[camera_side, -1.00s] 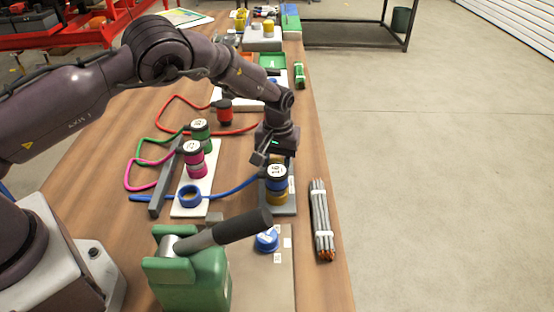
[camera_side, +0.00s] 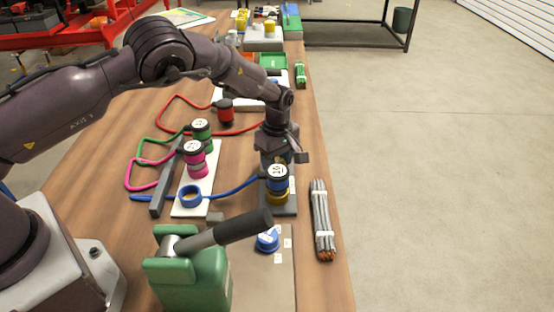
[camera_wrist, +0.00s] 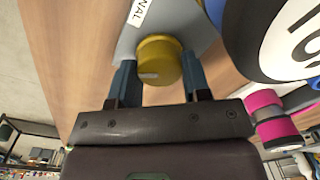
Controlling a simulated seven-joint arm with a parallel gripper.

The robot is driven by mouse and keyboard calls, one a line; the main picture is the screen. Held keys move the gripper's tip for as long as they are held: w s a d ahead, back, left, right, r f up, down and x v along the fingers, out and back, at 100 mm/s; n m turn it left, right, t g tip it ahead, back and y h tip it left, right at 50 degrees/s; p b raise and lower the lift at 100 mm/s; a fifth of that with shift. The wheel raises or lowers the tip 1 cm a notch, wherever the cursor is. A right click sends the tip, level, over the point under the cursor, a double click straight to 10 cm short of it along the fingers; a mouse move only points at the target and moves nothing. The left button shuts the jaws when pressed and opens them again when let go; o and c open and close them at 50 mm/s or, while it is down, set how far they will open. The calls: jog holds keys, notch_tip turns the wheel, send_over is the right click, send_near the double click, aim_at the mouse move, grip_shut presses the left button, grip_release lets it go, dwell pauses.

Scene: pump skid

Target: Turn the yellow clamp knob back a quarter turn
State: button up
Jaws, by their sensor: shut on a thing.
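The yellow clamp knob (camera_wrist: 158,58) is a short round knob on a grey plate (camera_wrist: 195,32) in the wrist view, with a pale line mark on its near side. My gripper (camera_wrist: 158,70) has its two blue fingers on either side of it, shut on it. In the side view my gripper (camera_side: 274,155) points down just behind the blue connector with the numbered cap (camera_side: 278,174).
The blue connector (camera_wrist: 240,25) stands close beside the fingers in the wrist view. A blue hose (camera_side: 238,188) runs to it. Magenta (camera_side: 196,160) and green (camera_side: 201,133) connectors stand to the left. A rod bundle (camera_side: 321,220) lies on the right.

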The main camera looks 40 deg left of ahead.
aim_at(277, 161)
jog(key=shift+r+n, duration=0.1)
jog(key=shift+n, duration=1.5)
jog(key=o, duration=0.9)
notch_tip(277, 161, up, 13)
jog(key=shift+w+f, duration=0.1)
